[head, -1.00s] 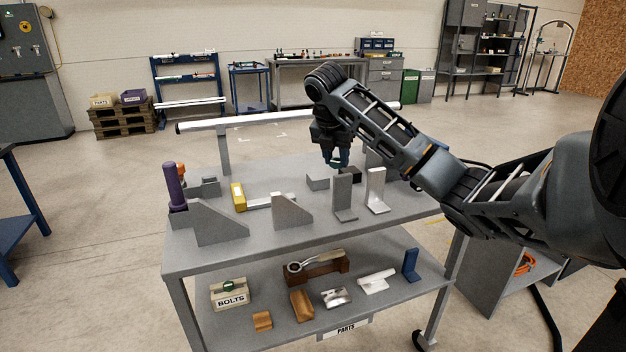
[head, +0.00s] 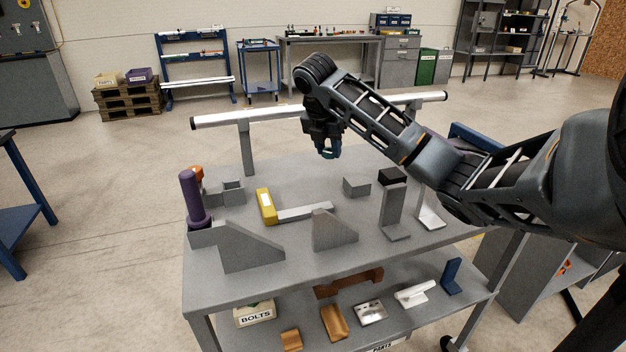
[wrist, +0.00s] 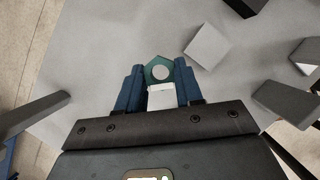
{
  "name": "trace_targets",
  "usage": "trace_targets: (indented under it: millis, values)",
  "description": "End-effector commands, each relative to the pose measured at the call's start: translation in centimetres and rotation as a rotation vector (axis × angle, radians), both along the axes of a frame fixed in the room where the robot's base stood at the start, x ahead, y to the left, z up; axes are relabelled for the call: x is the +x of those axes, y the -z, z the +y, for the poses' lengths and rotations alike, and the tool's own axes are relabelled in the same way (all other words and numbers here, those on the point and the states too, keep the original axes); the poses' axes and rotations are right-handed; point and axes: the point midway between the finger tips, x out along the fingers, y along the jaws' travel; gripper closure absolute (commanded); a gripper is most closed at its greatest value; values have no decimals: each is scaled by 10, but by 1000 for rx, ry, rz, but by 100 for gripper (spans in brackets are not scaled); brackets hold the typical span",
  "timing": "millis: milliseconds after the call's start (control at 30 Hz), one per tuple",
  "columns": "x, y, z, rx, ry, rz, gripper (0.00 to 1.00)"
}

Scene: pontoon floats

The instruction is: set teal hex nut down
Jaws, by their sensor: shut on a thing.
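The teal hex nut (wrist: 158,60) shows in the wrist view between my fingertips, with its round hole facing the camera. My gripper (wrist: 158,82) is shut on it with its blue fingers on either side. In the head view my gripper (head: 328,154) points down above the back part of the grey cart's top (head: 295,180). A gap between it and the surface seems to show, but its height is hard to judge. The nut is too small to make out clearly in the head view.
A grey block (head: 357,186) and a black block (head: 392,177) stand right of my gripper. A yellow-ended bar (head: 266,206), purple cylinder (head: 193,200), grey wedges (head: 333,230) and upright brackets (head: 393,212) stand nearer. A white rail (head: 285,114) runs behind. Surface left of the grey block is bare.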

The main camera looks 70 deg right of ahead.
Motion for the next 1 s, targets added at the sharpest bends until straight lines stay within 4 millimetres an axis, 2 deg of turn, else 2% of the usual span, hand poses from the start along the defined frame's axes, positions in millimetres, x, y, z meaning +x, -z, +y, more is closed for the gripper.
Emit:
trace_targets:
  millis: [200, 400, 567, 833, 1000]
  values:
    - [33, 26, 33, 1, -4, 1, 95]
    - [51, 42, 51, 0, 0, 0, 95]
    - [54, 48, 54, 0, 1, 1, 95]
    - [53, 82, 54, 1, 2, 2, 95]
    - [53, 85, 54, -1, 1, 0, 95]
